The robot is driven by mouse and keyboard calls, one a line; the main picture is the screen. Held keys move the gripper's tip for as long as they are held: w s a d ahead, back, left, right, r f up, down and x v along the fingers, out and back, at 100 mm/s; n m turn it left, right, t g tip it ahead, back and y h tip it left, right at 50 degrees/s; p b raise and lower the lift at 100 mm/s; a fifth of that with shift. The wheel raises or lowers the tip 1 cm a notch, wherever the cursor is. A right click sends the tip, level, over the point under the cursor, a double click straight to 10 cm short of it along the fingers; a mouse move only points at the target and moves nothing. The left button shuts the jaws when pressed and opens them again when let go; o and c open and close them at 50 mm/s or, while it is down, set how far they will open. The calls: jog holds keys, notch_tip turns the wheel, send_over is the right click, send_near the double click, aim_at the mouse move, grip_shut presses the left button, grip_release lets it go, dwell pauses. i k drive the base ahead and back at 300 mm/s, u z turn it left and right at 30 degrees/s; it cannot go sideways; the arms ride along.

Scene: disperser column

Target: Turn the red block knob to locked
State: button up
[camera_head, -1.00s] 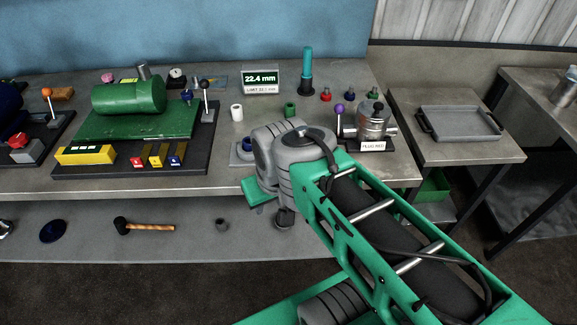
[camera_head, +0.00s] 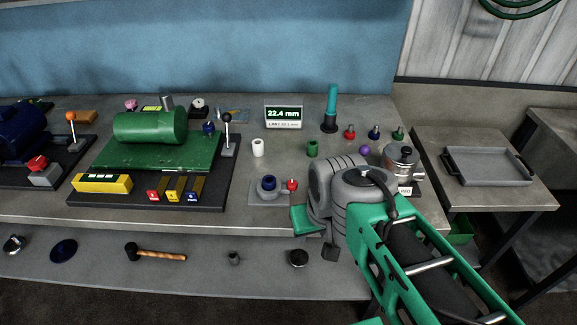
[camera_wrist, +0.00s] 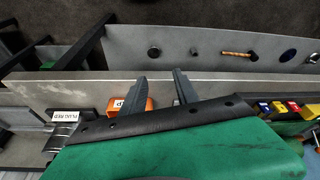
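A red knob (camera_head: 38,163) sits on a grey block at the far left of the bench in the head view. A smaller red knob (camera_head: 292,185) stands beside a blue ring on a grey plate near the front edge, just left of my arm. Which one the task names is not marked. My gripper (camera_wrist: 157,88) shows two dark fingers standing apart with nothing between them. An orange-red block with a pale label (camera_wrist: 133,105) lies beside and partly behind the left finger in the wrist view. In the head view my gripper is mostly hidden by my wrist.
A green motor (camera_head: 150,127) on its plate, a yellow block (camera_head: 102,183) and several tags stand to the left. A metal canister (camera_head: 402,160) stands close right of my wrist. A display (camera_head: 283,117) stands behind. The lower shelf (camera_head: 200,275) holds a hammer.

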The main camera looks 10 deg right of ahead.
aim_at(291, 185)
jog(key=z, duration=0.05)
jog(key=i, duration=0.15)
jog(key=u, duration=0.65)
jog(key=k, duration=0.65)
jog(key=u, duration=1.1)
jog(key=i, duration=0.85)
jog(key=z, duration=0.1)
